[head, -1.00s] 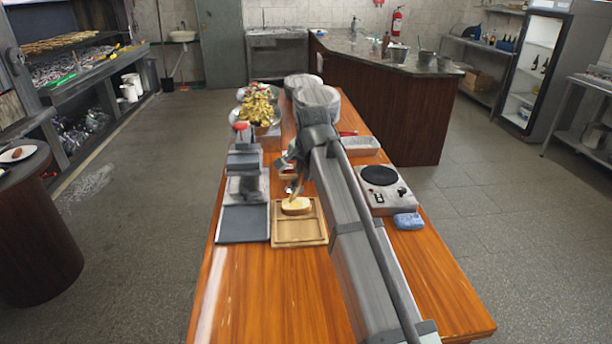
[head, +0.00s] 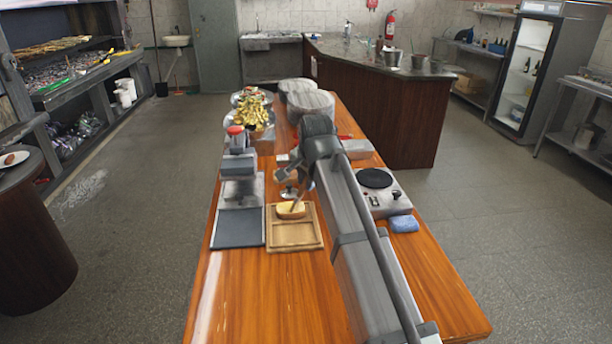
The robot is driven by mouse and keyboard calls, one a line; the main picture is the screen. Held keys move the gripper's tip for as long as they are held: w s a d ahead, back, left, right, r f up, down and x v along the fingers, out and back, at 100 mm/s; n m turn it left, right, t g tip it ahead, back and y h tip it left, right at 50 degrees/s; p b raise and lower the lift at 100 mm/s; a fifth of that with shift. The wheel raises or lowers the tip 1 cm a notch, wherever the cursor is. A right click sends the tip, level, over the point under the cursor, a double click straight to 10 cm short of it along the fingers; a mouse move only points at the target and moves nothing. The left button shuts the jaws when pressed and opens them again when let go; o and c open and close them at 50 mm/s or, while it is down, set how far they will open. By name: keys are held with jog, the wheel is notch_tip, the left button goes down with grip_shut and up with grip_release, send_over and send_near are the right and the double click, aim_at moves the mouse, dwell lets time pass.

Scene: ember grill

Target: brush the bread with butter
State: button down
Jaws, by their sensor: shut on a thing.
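A pale slice of bread (head: 290,211) lies on the far part of a wooden board (head: 296,243) with a raised rim. My gripper (head: 304,180) is small in the head view, above the board's far side and partly hidden by my own arm. It is shut on a thin brown handle, likely the brush (head: 299,197), which slants down to the bread. The brush tip seems to be at the bread's top, but I cannot tell whether it touches. No butter can be made out clearly.
A grey scale-like device (head: 239,190) with a dark plate stands left of the board. A hot plate (head: 377,188) and a blue sponge (head: 404,223) are to the right. Bowls of food (head: 254,113) stand farther back. The table's near left is clear.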

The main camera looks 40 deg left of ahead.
jog(key=shift+w+a, duration=1.4)
jog(key=shift+w, duration=1.1)
notch_tip(320, 180, up, 8)
jog(key=shift+s+d, duration=0.1)
jog(key=shift+d, duration=0.05)
